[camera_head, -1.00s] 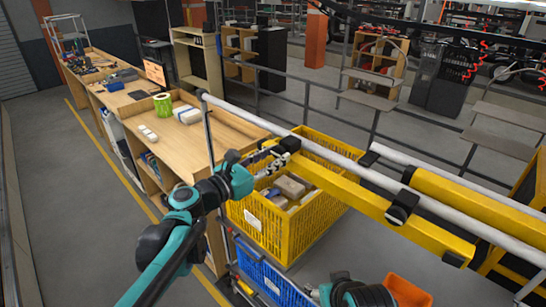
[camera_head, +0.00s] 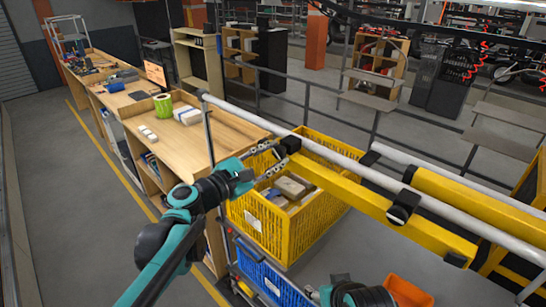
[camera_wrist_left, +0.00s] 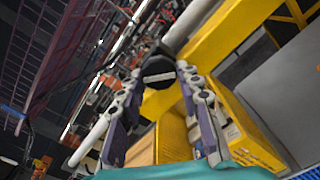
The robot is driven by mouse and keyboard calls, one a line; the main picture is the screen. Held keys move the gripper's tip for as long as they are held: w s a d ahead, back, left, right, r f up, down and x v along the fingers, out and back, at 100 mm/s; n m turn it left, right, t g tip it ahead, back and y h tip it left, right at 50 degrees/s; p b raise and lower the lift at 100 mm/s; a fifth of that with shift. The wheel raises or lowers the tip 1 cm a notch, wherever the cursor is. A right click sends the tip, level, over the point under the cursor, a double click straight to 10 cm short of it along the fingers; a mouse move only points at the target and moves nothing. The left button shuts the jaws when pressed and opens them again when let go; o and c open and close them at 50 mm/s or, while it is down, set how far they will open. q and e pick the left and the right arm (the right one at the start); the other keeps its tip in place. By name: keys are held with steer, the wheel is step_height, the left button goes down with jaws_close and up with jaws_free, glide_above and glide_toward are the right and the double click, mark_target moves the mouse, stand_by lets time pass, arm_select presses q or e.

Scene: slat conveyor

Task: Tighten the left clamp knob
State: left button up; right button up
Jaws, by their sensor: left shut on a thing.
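The left clamp knob (camera_head: 290,145) is black and sits at the left end of the yellow beam, by the white pipe. It also shows in the left wrist view (camera_wrist_left: 158,68), between my fingertips. My left gripper (camera_head: 281,158) reaches it from the left, with one finger on each side, and is shut on it; the fingers also show in the left wrist view (camera_wrist_left: 158,78). Of my right arm only a dark and teal part shows at the bottom of the head view, and its gripper (camera_head: 313,294) is too small and cut off to read.
A yellow crate (camera_head: 262,228) with boxes stands below the knob, and a blue crate (camera_head: 262,278) in front of it. A wooden bench (camera_head: 180,150) is at the left. Other black clamps (camera_head: 403,207) sit along the yellow beam (camera_head: 350,192). An orange bin (camera_head: 408,291) is low right.

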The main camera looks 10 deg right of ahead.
arm_select(q)
steer(key=m, duration=0.5)
steer(key=shift+r+m, duration=0.1)
steer(key=shift+m, duration=2.4)
steer(key=o, duration=1.2)
steer(key=shift+c, duration=0.2)
steer(key=shift+a, duration=0.1)
steer(key=v, duration=1.2)
